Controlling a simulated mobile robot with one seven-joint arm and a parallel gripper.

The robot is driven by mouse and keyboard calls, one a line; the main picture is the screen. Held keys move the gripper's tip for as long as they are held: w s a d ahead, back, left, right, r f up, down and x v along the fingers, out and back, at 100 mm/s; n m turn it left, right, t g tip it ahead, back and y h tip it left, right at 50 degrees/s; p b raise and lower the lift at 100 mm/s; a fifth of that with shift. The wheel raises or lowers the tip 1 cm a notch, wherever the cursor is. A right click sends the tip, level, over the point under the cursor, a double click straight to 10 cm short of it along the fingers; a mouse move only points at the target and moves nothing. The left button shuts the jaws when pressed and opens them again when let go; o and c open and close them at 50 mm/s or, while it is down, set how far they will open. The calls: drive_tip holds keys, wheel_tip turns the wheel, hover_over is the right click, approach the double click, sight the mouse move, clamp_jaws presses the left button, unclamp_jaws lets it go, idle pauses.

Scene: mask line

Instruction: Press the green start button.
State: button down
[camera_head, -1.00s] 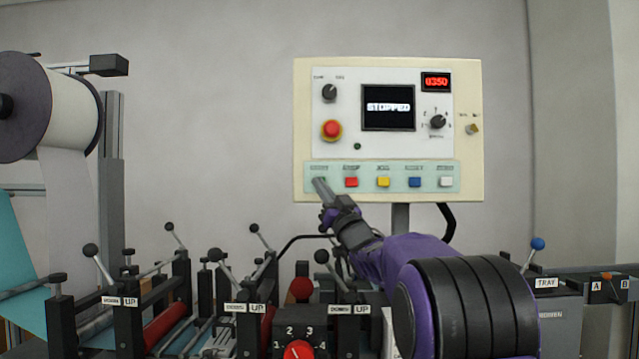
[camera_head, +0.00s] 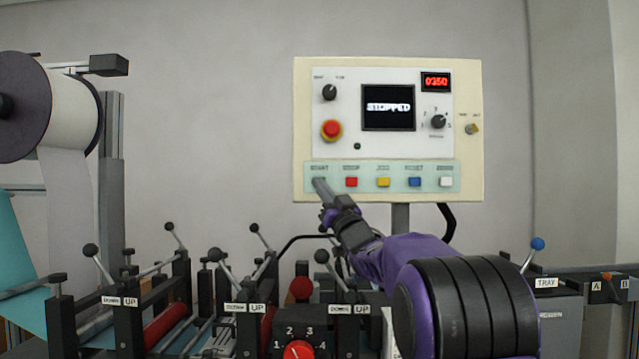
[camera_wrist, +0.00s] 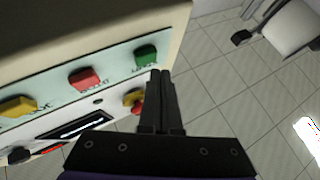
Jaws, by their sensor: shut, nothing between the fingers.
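The control panel (camera_head: 303,130) is cream and white, with a display (camera_head: 388,107) reading "STOPPED". Its lower strip holds a row of square buttons. The green start button (camera_wrist: 146,55) shows in the wrist view at the right end of the row. In the head view it is mostly hidden behind my fingertips under the label "START". My gripper (camera_head: 319,183) is shut and empty, its tips at the start button's place. In the wrist view my gripper (camera_wrist: 161,74) has its closed tips just beside and below the green button; I cannot tell whether they touch it.
Close by on the strip is a red button (camera_head: 351,182), then yellow (camera_head: 383,182), blue (camera_head: 415,182) and white ones. A red mushroom knob (camera_head: 332,129) sits above. Black levers (camera_head: 170,228) and a machine stand below; a paper roll (camera_head: 62,108) is at left.

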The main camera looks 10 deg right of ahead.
drive_tip(key=shift+w, duration=0.15)
drive_tip(key=shift+w+d, duration=0.1)
drive_tip(key=shift+w, duration=0.2)
drive_tip(key=shift+w+d+p, duration=0.1)
drive_tip(key=shift+w+p, duration=0.35)
drive_tip(key=shift+p, duration=0.05)
idle(0.8)
drive_tip(key=shift+s+f+b, duration=0.1)
drive_tip(key=shift+s+b, duration=0.05)
drive_tip(key=shift+b, duration=0.15)
drive_tip(key=shift+s+b, duration=0.7)
drive_tip(key=shift+s+a, duration=0.1)
drive_tip(key=shift+a, duration=0.1)
